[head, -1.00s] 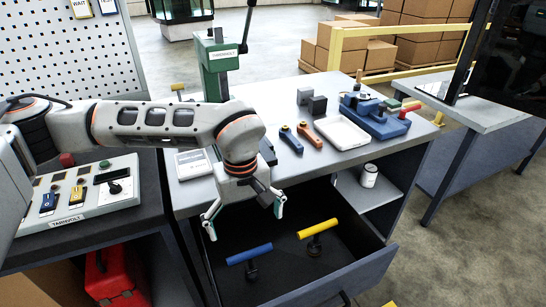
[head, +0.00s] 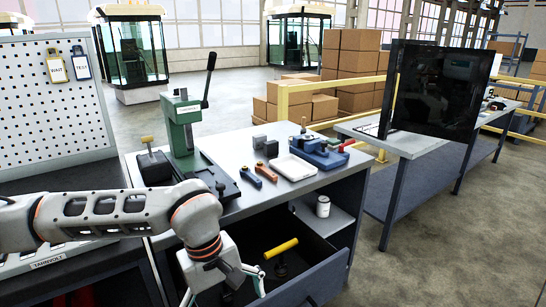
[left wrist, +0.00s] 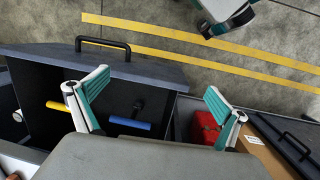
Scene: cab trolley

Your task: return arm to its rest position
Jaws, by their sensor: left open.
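My left arm comes in from the left in the head view and bends down at the wrist. My left gripper (head: 225,288) is open and empty, with its fingers spread over the open drawer (head: 318,284). In the left wrist view the two teal-padded fingers (left wrist: 155,98) are wide apart with nothing between them. Below them in the drawer lie a yellow-handled tool (head: 282,247) and a blue-handled tool (left wrist: 129,123). The gripper appears above these tools and apart from them.
The green press (head: 184,125) stands on the workbench behind my left arm. A white tray (head: 293,167), blue fixture (head: 322,155) and orange tool (head: 267,171) are to its right. A dark panel (head: 440,88) stands on another table. The floor at right is clear.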

